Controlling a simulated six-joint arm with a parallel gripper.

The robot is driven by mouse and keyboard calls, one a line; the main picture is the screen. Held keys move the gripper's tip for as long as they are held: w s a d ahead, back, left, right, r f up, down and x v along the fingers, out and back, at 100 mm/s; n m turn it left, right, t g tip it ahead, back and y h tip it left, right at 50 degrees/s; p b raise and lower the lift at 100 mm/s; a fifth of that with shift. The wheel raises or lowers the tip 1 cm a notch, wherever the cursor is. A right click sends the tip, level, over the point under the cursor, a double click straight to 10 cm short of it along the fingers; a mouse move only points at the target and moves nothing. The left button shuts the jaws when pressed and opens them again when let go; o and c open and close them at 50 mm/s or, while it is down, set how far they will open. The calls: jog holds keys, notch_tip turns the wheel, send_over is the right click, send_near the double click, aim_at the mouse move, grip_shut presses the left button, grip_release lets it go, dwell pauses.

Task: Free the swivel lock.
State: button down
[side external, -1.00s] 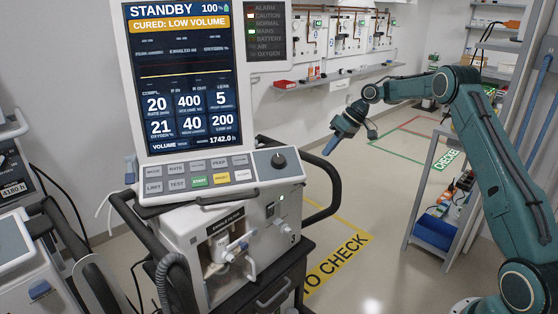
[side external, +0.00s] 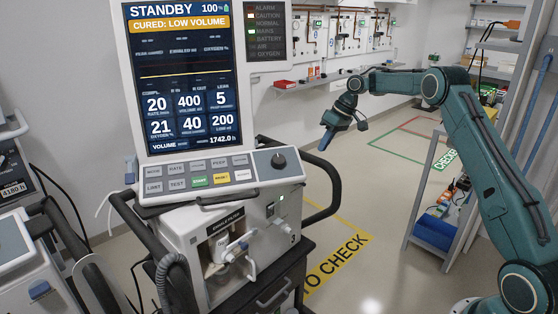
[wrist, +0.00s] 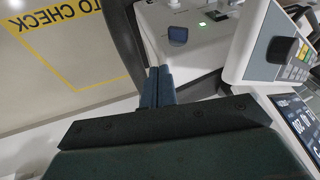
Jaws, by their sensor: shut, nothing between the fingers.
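The ventilator (side external: 215,150) stands at centre left, its screen reading STANDBY and "CURED: LOW VOLUME". In its front recess is a white filter part with a pale swivel lever with a blue end (side external: 240,242). I cannot tell for certain that this lever is the swivel lock. A small dark blue tab (wrist: 178,36) shows on the white housing in the wrist view, beside a lit green lamp. My gripper (side external: 325,145) is shut and empty, in the air right of the ventilator, apart from it. Its closed blue fingertips (wrist: 159,72) point toward the housing in the wrist view.
A black side rail (side external: 322,205) curves out on the ventilator's right. The floor marked "TO CHECK" (side external: 338,262) is clear. A shelf rack (side external: 440,200) with a blue bin stands at the right. Other equipment (side external: 25,260) crowds the left.

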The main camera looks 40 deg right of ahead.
jog(key=s+a+x, duration=0.1)
jog(key=a+x, duration=0.1)
jog(key=x, duration=0.8)
jog(key=shift+a+f, duration=0.1)
jog(key=shift+f, duration=0.55)
dwell(0.5)
jog(key=shift+d+f, duration=0.25)
jog(key=shift+f, duration=0.1)
jog(key=shift+f, duration=0.2)
jog(key=shift+s+d+f, duration=0.15)
jog(key=shift+d+f, duration=0.05)
jog(key=shift+f, duration=0.25)
jog(key=shift+s+f, duration=0.1)
jog(key=shift+f, duration=0.05)
jog(key=shift+d+r, duration=0.1)
jog(key=shift+r, duration=0.15)
dwell(0.4)
jog(key=shift+r, duration=0.7)
